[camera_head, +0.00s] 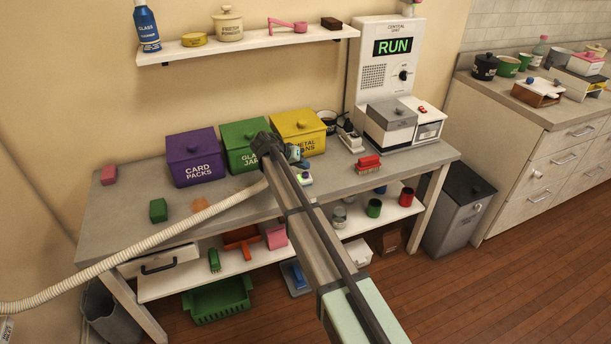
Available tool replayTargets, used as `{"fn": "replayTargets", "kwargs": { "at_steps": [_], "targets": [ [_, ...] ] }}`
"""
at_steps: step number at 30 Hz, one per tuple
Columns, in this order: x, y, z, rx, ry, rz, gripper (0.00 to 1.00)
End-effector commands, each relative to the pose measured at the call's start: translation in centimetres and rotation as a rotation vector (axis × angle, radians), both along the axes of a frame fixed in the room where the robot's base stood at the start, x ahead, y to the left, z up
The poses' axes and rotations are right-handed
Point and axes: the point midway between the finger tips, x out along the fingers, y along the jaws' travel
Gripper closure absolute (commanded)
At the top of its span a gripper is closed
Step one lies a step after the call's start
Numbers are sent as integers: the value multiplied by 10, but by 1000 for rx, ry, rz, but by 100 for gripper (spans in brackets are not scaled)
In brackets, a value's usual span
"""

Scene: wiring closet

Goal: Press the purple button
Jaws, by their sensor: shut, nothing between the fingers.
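I cannot make out a purple button in the head view. A small white block with green on top (305,179) lies on the workbench, close beside my arm; its other colours are too small to tell. My arm reaches from the lower right over the bench. My gripper (300,163) is small and partly hidden by the arm, just above that white block. It appears shut and holds nothing visible. Whether it touches the block cannot be told.
On the grey workbench (125,222) stand purple (192,172), green (233,158) and yellow (310,143) lidded boxes. Behind it rises a panel reading RUN (372,75). A red brush (368,163) and green block (158,210) lie near. A ribbed hose (140,244) crosses the front left.

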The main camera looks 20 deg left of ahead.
Motion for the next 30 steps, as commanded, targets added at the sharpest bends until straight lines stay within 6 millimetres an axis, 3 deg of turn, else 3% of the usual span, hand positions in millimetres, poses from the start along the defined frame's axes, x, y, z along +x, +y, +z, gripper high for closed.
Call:
{"fn": "replayTargets", "kwargs": {
  "at_steps": [16, 25, 30],
  "targets": [
    [0, 0, 44, 0, 0, 0, 100],
    [0, 0, 49, -1, 0, 1, 100],
    [5, -6, 50, 0, 0, -8, 86]
  ]
}}
